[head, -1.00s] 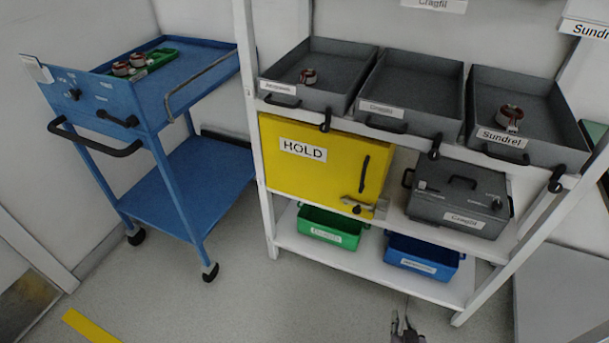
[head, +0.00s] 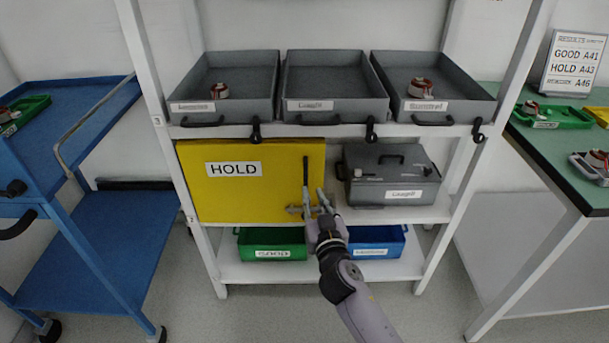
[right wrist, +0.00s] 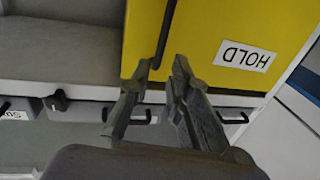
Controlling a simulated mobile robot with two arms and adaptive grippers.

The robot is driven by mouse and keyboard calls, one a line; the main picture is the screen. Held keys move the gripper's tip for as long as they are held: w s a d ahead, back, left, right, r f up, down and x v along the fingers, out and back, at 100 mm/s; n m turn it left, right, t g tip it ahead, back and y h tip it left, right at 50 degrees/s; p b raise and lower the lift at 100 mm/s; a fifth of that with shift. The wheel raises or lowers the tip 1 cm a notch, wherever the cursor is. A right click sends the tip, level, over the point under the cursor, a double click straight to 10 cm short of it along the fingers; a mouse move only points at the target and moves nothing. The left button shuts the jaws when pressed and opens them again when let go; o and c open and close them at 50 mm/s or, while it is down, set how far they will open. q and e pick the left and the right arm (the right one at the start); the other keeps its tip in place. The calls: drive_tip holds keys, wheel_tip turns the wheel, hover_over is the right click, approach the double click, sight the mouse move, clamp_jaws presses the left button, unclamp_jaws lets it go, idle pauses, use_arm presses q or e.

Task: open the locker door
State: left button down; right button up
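The yellow locker door (head: 240,192) with a HOLD label fills the left of the rack's middle shelf and looks shut. My right gripper (head: 314,194) is open in front of the door's lower right, near the handle's lower end. In the right wrist view, which shows the door upside down, the handle (right wrist: 166,30) ends between the spread fingertips (right wrist: 161,63); contact cannot be told. My left gripper is not in view.
A grey case (head: 385,195) stands right of the locker. Green (head: 272,255) and blue (head: 375,252) bins sit on the shelf below, grey trays (head: 337,105) above. A blue cart (head: 115,240) stands left, a green-topped table (head: 575,165) right. The floor before the rack is partly clear.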

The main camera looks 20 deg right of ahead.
sight(306, 177)
drive_tip(key=w, duration=0.9)
drive_tip(key=shift+d, duration=0.4)
drive_tip(key=shift+s, duration=0.1)
drive_tip(key=shift+c, duration=0.4)
clamp_jaws()
